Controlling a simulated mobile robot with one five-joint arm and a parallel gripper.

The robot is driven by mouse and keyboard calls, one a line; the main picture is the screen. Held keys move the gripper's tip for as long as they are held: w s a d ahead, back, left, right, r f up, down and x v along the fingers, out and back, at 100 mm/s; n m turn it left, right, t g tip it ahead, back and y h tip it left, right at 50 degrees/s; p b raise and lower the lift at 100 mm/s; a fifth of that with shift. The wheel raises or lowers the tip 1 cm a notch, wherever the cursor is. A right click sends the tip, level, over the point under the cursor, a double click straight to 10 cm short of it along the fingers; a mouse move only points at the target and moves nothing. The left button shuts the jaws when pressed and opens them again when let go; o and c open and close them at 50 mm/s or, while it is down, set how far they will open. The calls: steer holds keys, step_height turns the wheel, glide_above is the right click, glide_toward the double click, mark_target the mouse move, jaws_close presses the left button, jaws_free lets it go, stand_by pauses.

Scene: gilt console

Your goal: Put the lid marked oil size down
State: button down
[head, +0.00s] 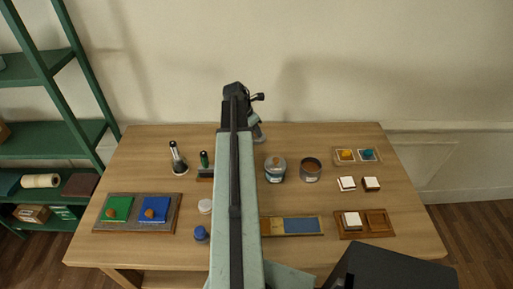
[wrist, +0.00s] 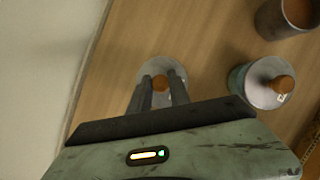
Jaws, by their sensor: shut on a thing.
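My gripper (wrist: 160,85) is shut on the wooden knob of a round grey lid (wrist: 151,68). In the head view my arm hides most of it; a grey piece of the lid (head: 259,134) shows near the table's back edge. I cannot read any mark on the lid, nor tell whether it touches the table. An open jar (head: 311,169) with brown contents stands to the right; it also shows in the wrist view (wrist: 272,22). A lidded jar (head: 275,176) with a knob stands left of it, also in the wrist view (wrist: 250,92).
The wooden table (head: 330,140) has free room behind the jars. A dark bottle (head: 178,160) and a brush (head: 205,165) stand left of my arm. Green and blue pads (head: 155,209) lie front left. Small blocks and trays (head: 355,224) lie right. A green shelf (head: 50,100) stands far left.

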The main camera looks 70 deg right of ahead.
mark_target(254, 138)
step_height(254, 138, down, 6)
steer(key=b, duration=0.4)
steer(key=shift+f+b, duration=0.25)
steer(key=shift+b, duration=0.15)
steer(key=shift+r, duration=0.25)
steer(key=shift+f, duration=0.15)
steer(key=c, duration=1.2)
jaws_free()
